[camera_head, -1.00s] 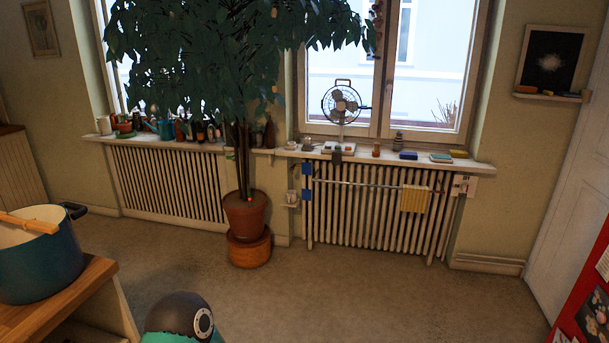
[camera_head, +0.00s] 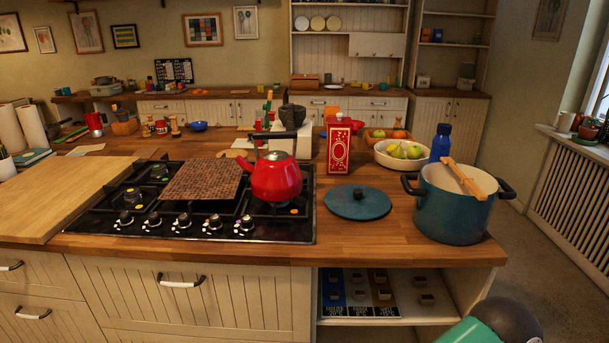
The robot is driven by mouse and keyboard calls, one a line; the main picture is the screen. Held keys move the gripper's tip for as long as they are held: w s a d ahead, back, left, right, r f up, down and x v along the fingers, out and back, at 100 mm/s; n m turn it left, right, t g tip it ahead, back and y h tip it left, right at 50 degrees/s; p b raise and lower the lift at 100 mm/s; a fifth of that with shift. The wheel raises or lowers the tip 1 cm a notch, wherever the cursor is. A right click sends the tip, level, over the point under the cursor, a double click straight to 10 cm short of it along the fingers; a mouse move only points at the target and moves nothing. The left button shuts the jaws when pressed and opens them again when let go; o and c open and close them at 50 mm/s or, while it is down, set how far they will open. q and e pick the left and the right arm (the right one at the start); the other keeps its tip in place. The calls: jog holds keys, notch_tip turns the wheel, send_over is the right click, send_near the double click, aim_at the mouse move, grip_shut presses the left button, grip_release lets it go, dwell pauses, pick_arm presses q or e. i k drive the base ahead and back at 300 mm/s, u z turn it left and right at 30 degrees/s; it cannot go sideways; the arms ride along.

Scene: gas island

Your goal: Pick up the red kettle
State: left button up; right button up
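The red kettle (camera_head: 277,180) stands upright on the right part of the black gas hob (camera_head: 200,235), which is set into the wooden counter of the island. A teal and dark rounded part of my own body shows at the bottom right. Neither gripper is in view.
A brown patterned board (camera_head: 203,180) lies on the hob, left of the kettle. Right of the hob are a blue lid (camera_head: 357,203), a red carton (camera_head: 339,145), a bowl of fruit (camera_head: 385,160), a blue bottle (camera_head: 441,142) and a large blue pot (camera_head: 452,215). A cutting board (camera_head: 60,200) lies left.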

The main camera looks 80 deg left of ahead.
aim_at(276, 175)
jog(key=u, duration=0.2)
jog(key=i, duration=0.25)
jog(key=u, duration=2.5)
jog(key=i, duration=0.2)
jog(key=u, duration=2.1)
jog(key=i, duration=1.05)
jog(key=z, duration=0.65)
